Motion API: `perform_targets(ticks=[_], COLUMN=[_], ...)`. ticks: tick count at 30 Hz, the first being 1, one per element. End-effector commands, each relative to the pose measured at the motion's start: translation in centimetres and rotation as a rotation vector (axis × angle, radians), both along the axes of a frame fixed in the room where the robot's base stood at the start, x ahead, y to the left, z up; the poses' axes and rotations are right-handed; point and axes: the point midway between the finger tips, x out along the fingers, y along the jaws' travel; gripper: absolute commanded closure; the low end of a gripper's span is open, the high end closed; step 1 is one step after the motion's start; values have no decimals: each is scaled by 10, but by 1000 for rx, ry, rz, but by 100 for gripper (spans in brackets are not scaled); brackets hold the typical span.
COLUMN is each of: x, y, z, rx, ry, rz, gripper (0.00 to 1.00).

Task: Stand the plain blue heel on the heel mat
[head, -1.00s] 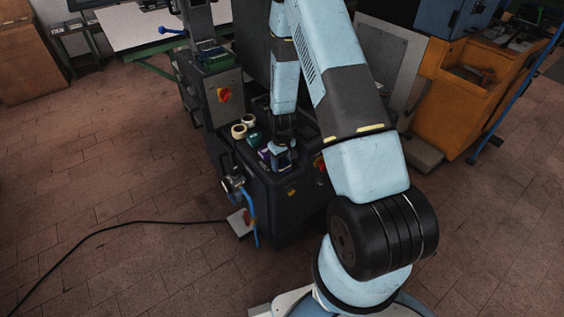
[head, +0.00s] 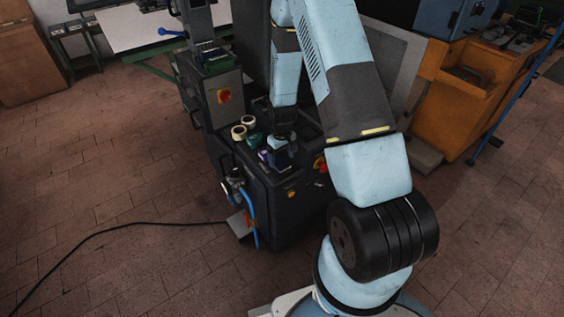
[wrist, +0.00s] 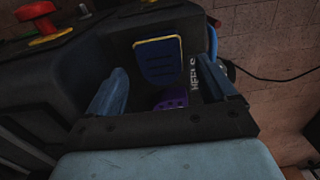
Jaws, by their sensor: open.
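My gripper (head: 279,145) is low over the top of the dark machine in the head view. In the wrist view its two blue fingers are spread wide with nothing held between them. A purple heel with dots (wrist: 172,101) shows nearer, partly hidden by my gripper. A small purple thing (head: 265,155) is left of my gripper in the head view.
Two cream rolls (head: 239,131) and a small green thing (head: 254,138) stand on the machine's left side. A red knob (wrist: 36,10) on a yellow base is at the upper left of the wrist view. An orange cabinet (head: 458,105) stands to the right.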

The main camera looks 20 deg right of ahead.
Motion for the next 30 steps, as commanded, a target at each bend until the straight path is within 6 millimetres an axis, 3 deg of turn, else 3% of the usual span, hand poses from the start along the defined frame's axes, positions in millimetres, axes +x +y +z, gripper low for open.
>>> perform_targets(ticks=[12,23,26,30], x=[1,1,1,-2], y=[0,0,0,0], z=[64,92,112,157], rx=[0,-1,-2,-2], ry=[-3,-8,-25,-61], rz=[1,-1,-10,-32], gripper=[15,15,15,15])
